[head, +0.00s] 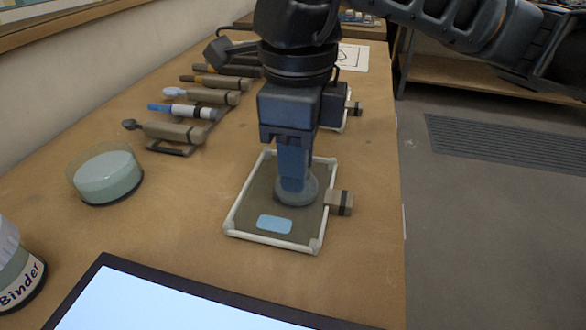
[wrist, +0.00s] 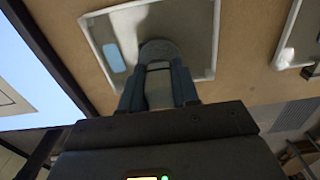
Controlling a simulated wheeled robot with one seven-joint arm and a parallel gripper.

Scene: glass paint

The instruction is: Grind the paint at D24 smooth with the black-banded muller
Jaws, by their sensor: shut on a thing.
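My gripper (head: 292,184) points down over a framed grinding slab (head: 233,220) with a dark surface and pale rim. It is shut on a muller with a round, glassy grey foot (head: 297,194). The foot appears to rest on the slab, right of its middle. The wrist view shows the muller (wrist: 158,55) upright between the two blue fingers (wrist: 158,88). I cannot tell its band colour, as the fingers cover much of it. A light blue rectangular patch (head: 274,224) lies on the slab near its front edge. No D24 mark is readable, and paint under the foot is hidden.
A block with a dark band (head: 340,202) sits at the slab's right edge. A second slab is partly hidden behind my arm. Several handled tools (head: 175,132) lie on racks at the left. A glass dish (head: 106,178), a Binder jar (head: 18,270) and a bright screen (head: 170,305) stand nearer.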

